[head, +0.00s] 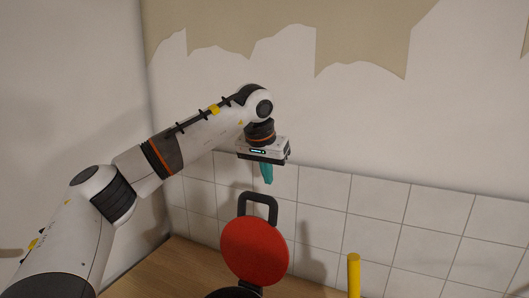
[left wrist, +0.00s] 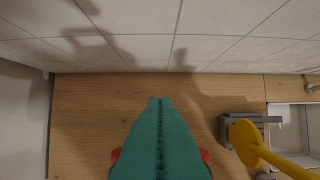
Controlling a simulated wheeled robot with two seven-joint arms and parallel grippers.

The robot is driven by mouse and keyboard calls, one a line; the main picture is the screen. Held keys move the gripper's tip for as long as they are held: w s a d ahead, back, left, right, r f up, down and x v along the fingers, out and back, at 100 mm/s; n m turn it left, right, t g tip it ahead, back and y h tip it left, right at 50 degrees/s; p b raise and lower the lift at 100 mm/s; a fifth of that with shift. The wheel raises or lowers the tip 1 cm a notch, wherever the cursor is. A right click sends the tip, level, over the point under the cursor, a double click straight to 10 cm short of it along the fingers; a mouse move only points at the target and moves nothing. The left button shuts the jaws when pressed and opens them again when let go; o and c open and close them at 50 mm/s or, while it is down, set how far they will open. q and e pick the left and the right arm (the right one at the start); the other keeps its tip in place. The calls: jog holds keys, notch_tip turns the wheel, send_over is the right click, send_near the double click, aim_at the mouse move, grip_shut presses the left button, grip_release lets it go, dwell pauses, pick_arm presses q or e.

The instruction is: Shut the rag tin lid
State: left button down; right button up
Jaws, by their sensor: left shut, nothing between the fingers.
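The rag tin lid (head: 254,250) is a red disc with a dark loop handle (head: 258,203) at its top. It stands open, nearly upright, at the bottom middle of the head view. A dark part of the tin (head: 232,293) shows below it, mostly cut off by the frame. My left gripper (head: 267,180) has teal fingers, shut and empty, pointing down above the handle and apart from it. In the left wrist view the shut fingers (left wrist: 160,125) hide most of the lid, and red edges (left wrist: 206,157) peek out on both sides. My right gripper is not in view.
A yellow post (head: 353,272) stands right of the lid; the left wrist view shows a yellow disc and rod (left wrist: 245,138) by a grey block (left wrist: 239,123). A tiled wall (head: 380,222) rises behind the wooden worktop (left wrist: 90,110). The worktop left of the fingers is clear.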

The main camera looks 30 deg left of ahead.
pick_arm(q)
jog(key=s, duration=0.1)
jog(key=s+f+p, duration=0.1)
jog(key=s, duration=0.1)
jog(key=shift+s+d+f, duration=0.15)
jog(key=shift+s, duration=0.05)
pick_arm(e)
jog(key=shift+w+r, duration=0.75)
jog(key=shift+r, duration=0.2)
pick_arm(q)
jog(key=shift+s, duration=0.1)
